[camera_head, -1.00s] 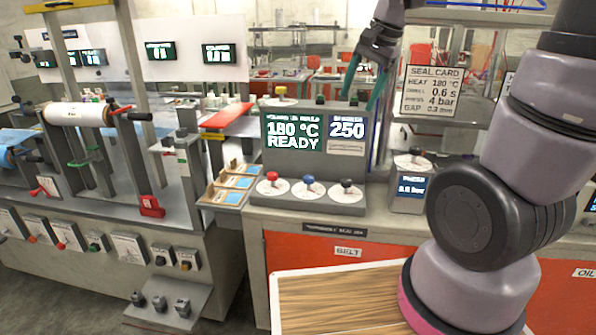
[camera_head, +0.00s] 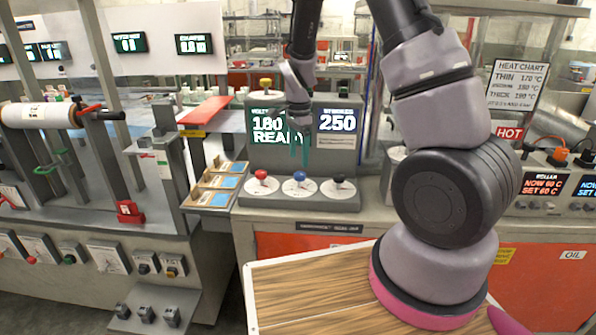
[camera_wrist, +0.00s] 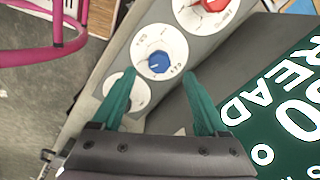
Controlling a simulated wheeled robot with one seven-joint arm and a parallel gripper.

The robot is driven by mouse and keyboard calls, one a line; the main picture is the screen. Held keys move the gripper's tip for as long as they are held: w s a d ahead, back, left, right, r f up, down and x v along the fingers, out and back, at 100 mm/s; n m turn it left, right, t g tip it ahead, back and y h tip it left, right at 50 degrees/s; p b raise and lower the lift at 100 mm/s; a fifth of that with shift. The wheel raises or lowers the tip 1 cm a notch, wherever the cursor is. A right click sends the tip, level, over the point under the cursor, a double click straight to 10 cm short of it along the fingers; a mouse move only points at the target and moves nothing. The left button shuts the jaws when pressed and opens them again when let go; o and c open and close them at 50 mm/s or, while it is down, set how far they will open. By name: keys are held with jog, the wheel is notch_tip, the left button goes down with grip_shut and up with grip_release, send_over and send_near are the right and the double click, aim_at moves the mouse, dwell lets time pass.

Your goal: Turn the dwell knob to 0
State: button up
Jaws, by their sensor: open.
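A control unit holds three white dials in a row with a red knob (camera_head: 261,175), a blue knob (camera_head: 299,176) and a black knob (camera_head: 338,178). I cannot read which is labelled dwell. My gripper (camera_head: 299,158) is open and empty, pointing down in front of the unit's screen, just above the blue knob. In the wrist view the blue knob (camera_wrist: 159,62) lies between and just beyond the two teal fingertips (camera_wrist: 155,76); no contact shows. The red knob (camera_wrist: 212,4) is at the top edge. The third dial (camera_wrist: 140,92) is partly behind the left finger.
The unit's green screen (camera_head: 262,122) stands behind my gripper, and a "250" display (camera_head: 338,120) beside it. Small trays (camera_head: 222,182) stand left of the dials. A wooden board (camera_head: 310,290) lies in front. A heat chart (camera_head: 522,85) hangs at right.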

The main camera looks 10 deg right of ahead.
aim_at(299, 174)
notch_tip(299, 174, down, 6)
dwell(0.4)
grip_shut()
